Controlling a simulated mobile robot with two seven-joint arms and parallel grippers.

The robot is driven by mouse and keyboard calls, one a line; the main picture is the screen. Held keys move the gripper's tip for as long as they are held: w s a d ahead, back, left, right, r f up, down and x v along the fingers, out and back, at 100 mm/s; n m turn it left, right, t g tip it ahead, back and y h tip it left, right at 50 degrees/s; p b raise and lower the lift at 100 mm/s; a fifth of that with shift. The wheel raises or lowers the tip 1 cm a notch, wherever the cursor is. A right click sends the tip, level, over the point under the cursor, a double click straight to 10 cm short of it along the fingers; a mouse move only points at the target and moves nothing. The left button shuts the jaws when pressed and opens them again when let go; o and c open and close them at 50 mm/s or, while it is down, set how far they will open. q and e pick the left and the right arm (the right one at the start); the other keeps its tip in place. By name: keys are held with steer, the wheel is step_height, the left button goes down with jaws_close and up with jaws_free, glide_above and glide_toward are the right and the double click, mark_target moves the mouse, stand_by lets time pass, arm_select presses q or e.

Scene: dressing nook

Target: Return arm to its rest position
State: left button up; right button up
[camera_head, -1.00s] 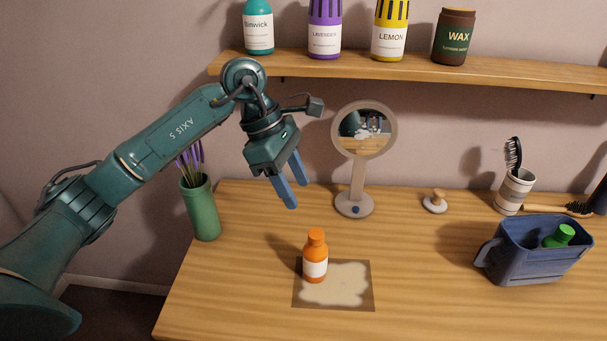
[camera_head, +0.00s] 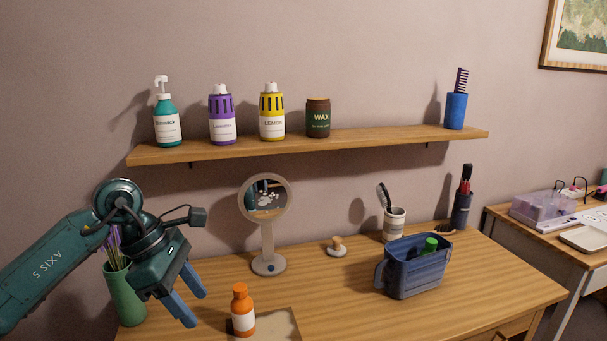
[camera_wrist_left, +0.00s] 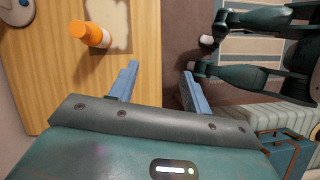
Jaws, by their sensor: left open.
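My left gripper (camera_head: 191,308) hangs at the lower left in the head view, its two blue fingers apart with nothing between them. It is above the left part of the wooden table (camera_head: 340,291), left of an orange bottle (camera_head: 242,312) with a white label. In the left wrist view the open fingers (camera_wrist_left: 158,87) point past the table's edge, and the orange bottle (camera_wrist_left: 90,34) stands to their upper left, apart from them. My right gripper cannot be made out clearly.
A round mirror (camera_head: 268,264) and a green vase (camera_head: 125,297) stand near the gripper. A blue caddy (camera_head: 416,275) holds a green-capped bottle. A wall shelf (camera_head: 300,143) with several bottles runs above. The front middle of the table is clear.

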arm_select(q)
steer(key=s+d+r+n+t+h+p, duration=0.1)
steer(key=s+d+r+n+h+p, duration=0.15)
steer(key=d+n+h, duration=0.45)
steer(key=s+d+r+n+t+h+p, duration=0.1)
steer(key=s+d+n+h, duration=0.4)
steer(key=d+h, duration=0.45)
steer(key=w+a+f+n+t+y+p, duration=0.1)
steer(key=a+f+n+t+y, duration=0.55)
steer(key=n, duration=0.75)
steer(key=w+a+f+n+t+y+p, duration=0.15)
steer(key=f+n+t+y, duration=0.35)
steer(key=n+t, duration=0.65)
steer(key=s+a+f+n+g+y, duration=0.2)
steer(key=s+f+n+g+y, duration=0.1)
steer(key=s+f+n, duration=0.3)
steer(key=s+a+f+n+g+y, duration=0.2)
steer(key=s+f+n+g+y, duration=0.1)
steer(key=s+f+n+g, duration=0.3)
steer(key=shift+s+a+f+n+g+p, duration=0.25)
steer(key=shift+s+f+n+g+p, duration=0.15)
steer(key=shift+f, duration=0.55)
arm_select(e)
steer(key=shift+s+d+r+g+h, duration=0.1)
steer(key=shift+d+r+g+h, duration=0.4)
steer(key=shift+d+r, duration=0.55)
